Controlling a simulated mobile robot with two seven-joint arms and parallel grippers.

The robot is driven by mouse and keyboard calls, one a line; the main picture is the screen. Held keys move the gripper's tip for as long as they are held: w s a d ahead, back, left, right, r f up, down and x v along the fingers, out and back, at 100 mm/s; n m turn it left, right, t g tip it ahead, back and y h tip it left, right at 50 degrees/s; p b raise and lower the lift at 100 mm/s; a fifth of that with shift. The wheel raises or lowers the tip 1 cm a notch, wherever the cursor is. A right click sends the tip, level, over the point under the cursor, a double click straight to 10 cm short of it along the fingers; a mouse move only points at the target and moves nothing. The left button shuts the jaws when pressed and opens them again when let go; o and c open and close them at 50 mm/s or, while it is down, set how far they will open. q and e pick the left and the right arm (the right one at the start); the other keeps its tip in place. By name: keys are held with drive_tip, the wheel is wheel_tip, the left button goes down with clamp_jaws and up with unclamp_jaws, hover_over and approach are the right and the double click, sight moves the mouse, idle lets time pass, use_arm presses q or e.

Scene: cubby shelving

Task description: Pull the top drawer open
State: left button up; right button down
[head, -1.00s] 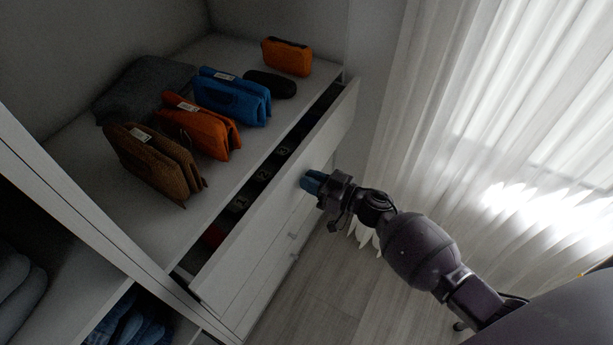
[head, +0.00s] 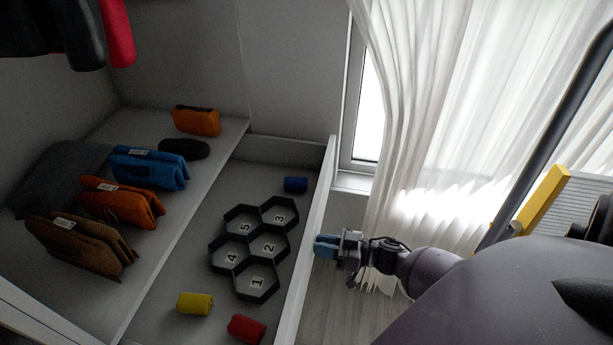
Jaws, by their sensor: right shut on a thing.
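The top drawer (head: 309,238) is pulled well out, and its inside shows from above. In it lie a black hexagonal tray (head: 233,269) with numbered cells, a blue roll (head: 295,185), a yellow roll (head: 195,304) and a red roll (head: 246,328). My right gripper (head: 326,246) is at the outer side of the drawer front, about midway along it, with its blue fingers shut on the drawer's handle. The handle itself is hidden behind the fingers and the drawer front. My left gripper is not in view.
The shelf (head: 187,217) above the drawer holds brown (head: 80,245), orange (head: 122,203) and blue (head: 150,168) pouches, a black case (head: 183,149) and an orange case (head: 196,121). Dark and red items hang at top left. A white curtain (head: 430,120) stands at right.

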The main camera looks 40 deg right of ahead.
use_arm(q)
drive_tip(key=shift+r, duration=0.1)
use_arm(e)
drive_tip(key=shift+s+d, duration=0.45)
drive_tip(key=shift+s, duration=0.15)
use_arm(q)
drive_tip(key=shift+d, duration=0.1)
use_arm(e)
drive_tip(key=c, duration=1.1)
unclamp_jaws()
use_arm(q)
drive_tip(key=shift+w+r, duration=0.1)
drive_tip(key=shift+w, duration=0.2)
use_arm(e)
drive_tip(key=shift+o, duration=0.2)
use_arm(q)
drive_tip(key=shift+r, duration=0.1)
use_arm(e)
drive_tip(key=shift+r, duration=0.1)
